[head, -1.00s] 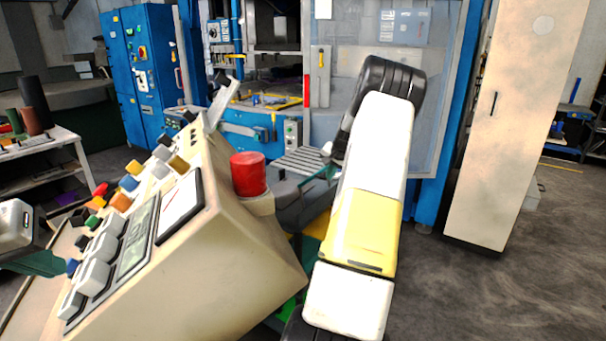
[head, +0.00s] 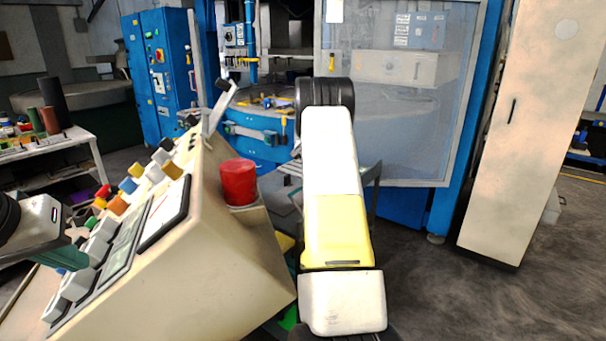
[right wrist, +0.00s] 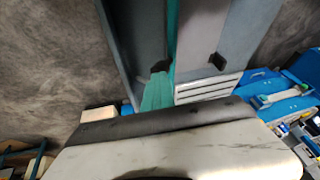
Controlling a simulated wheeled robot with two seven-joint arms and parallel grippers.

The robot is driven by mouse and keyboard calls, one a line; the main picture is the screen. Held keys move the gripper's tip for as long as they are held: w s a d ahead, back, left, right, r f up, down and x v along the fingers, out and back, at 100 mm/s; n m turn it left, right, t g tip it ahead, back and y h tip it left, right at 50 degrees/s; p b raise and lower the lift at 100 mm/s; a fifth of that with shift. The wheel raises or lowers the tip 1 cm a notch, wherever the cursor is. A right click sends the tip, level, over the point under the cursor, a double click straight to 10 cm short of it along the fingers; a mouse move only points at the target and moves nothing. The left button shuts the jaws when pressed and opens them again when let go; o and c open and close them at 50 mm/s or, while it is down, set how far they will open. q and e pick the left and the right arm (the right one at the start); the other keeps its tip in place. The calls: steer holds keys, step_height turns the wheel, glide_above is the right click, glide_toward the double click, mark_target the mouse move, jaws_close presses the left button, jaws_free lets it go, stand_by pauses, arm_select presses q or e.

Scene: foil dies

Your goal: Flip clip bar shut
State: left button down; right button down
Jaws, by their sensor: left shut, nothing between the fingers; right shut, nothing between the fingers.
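The clip bar (head: 219,108) is a thin silver bar with a dark end. It stands raised and tilted at the far top edge of the beige control console (head: 240,265), clear of the framed white sheet (head: 168,212) on the panel. My left gripper (head: 68,260) comes in at the left edge with dark green fingers shut and empty, over the console's near-left buttons and well apart from the bar. My right arm covers its own gripper in the head view. In the right wrist view its green fingers (right wrist: 158,88) look shut and empty beside a grey ribbed part.
A red button (head: 238,182) stands on the console's right side, and coloured knobs (head: 128,186) line its panel. A shelf table (head: 50,150) is at left. A blue press (head: 270,145) and a beige cabinet (head: 520,130) stand behind. Floor at right is clear.

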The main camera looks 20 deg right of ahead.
steer(key=w+a+f, duration=0.1)
steer(key=w+f, duration=0.1)
steer(key=w+a+f, duration=0.1)
steer(key=w, duration=0.2)
steer(key=w+a+f, duration=0.2)
steer(key=shift+w+f, duration=0.3)
steer(key=shift+f, duration=0.05)
steer(key=shift+w+a+f, duration=0.25)
steer(key=shift+w+f, duration=0.35)
steer(key=shift+f, duration=0.35)
steer(key=v, duration=0.7)
steer(key=shift+s+r, duration=0.15)
steer(key=shift+r, duration=0.2)
steer(key=shift+a, duration=0.15)
